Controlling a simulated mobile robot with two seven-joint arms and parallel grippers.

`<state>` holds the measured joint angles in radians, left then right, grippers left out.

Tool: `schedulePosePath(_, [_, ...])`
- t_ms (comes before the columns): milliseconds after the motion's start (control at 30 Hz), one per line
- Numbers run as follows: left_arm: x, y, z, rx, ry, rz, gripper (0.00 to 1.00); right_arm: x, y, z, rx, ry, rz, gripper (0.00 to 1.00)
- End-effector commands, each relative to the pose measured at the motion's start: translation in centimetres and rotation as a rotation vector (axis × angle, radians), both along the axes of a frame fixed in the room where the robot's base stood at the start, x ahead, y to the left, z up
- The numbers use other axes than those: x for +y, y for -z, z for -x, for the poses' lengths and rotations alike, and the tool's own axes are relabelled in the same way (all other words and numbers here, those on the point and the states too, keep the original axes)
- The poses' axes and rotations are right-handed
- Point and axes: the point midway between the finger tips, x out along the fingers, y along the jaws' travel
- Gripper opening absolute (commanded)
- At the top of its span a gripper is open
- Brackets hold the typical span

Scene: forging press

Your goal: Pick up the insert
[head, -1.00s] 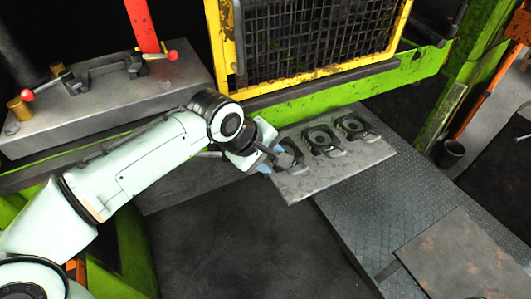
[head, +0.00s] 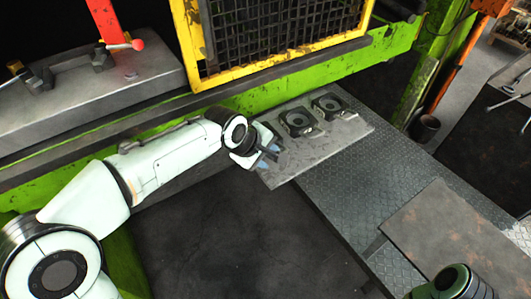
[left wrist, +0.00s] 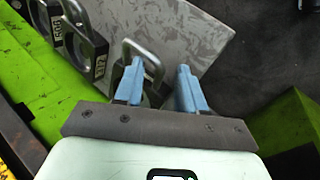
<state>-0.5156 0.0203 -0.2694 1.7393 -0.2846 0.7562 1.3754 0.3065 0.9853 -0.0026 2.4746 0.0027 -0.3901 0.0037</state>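Two dark inserts with ring-shaped tops, the middle one (head: 298,121) and the far one (head: 328,105), sit on a grey plate (head: 345,140) in the head view. My left gripper (head: 271,151) is over the plate's left end, where it hides the nearest insert. In the left wrist view that insert (left wrist: 152,62) shows its metal loop behind the left blue finger and partly in the gap. My left gripper (left wrist: 160,88) is open, fingers apart; contact with the insert cannot be told. The other inserts (left wrist: 88,45) stand at the left there. My right gripper is out of view.
A green beam (head: 290,85) and yellow mesh guard (head: 270,60) stand just behind the plate. A tread-plate surface (head: 350,195) with a rusty sheet (head: 450,235) extends to the right.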

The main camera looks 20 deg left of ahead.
Motion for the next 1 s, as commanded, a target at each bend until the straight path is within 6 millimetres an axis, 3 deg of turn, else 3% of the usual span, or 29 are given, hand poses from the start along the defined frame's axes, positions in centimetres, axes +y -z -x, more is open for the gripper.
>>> schedulePosePath(33, [0.0, -0.01, 0.0, 0.0, 0.0, 0.0, 0.3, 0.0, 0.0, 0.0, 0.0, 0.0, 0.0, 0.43])
schedulePosePath(133, [0.0, -0.01, 0.02, 0.0, 0.0, 0.0, 0.0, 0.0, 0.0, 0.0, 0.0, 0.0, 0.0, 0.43])
schedulePosePath(1000, [-0.15, 0.01, 0.08, 0.003, 0.002, 0.002, 0.0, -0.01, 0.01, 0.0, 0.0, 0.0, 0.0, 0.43])
